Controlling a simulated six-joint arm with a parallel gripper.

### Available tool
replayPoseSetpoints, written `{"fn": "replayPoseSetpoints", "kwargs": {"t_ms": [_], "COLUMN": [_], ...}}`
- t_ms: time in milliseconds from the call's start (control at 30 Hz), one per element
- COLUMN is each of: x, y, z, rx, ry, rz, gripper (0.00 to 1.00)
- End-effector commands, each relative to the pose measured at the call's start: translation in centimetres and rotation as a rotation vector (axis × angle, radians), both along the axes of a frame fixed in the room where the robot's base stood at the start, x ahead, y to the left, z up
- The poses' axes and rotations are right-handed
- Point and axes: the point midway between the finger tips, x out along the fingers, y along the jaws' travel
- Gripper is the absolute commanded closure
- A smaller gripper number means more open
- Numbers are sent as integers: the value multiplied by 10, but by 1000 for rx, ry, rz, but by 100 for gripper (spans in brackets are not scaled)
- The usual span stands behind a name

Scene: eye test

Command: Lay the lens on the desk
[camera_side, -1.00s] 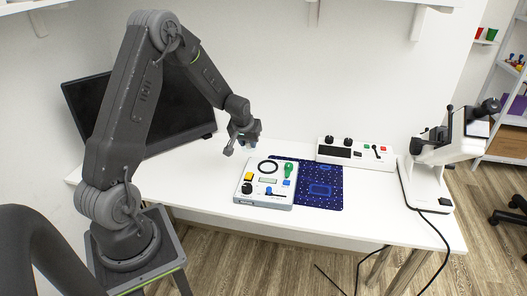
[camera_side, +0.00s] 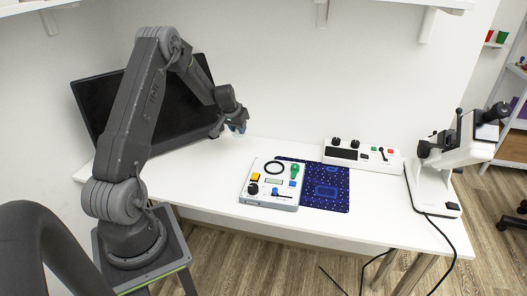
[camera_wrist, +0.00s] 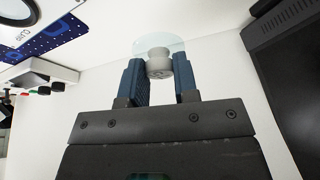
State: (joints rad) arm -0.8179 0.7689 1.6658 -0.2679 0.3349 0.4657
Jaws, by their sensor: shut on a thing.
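My gripper (camera_wrist: 160,80) is shut on the lens, a clear round disc (camera_wrist: 145,46) with a grey knob, in the wrist view. The blue-padded fingers grip the knob, and the disc sticks out past the fingertips. In the side view my gripper (camera_side: 236,128) is at the back left of the desk (camera_side: 215,172), in front of the monitor. The lens shows there only as a small pale-blue patch at the fingertips. I cannot tell whether it touches the desk.
A dark monitor (camera_side: 105,105) leans behind my arm. A control panel (camera_side: 258,201) with a black ring and a blue patterned mat (camera_side: 338,200) lie mid-desk. A switch box (camera_side: 345,154) and a white microscope-like device (camera_side: 432,185) stand right. The desk's left part is clear.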

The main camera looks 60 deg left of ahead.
Motion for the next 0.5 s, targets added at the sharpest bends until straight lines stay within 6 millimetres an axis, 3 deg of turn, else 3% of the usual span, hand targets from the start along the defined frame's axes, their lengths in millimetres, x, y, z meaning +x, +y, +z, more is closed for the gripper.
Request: {"fn": "replayPoseSetpoints", "kwargs": {"t_ms": [300, 500], "x": [62, 82], "y": [-33, -43], "z": [-42, -55], "rx": [0, 0], "ry": [1, 0], "rz": [-4, -1], "gripper": [94, 94]}}
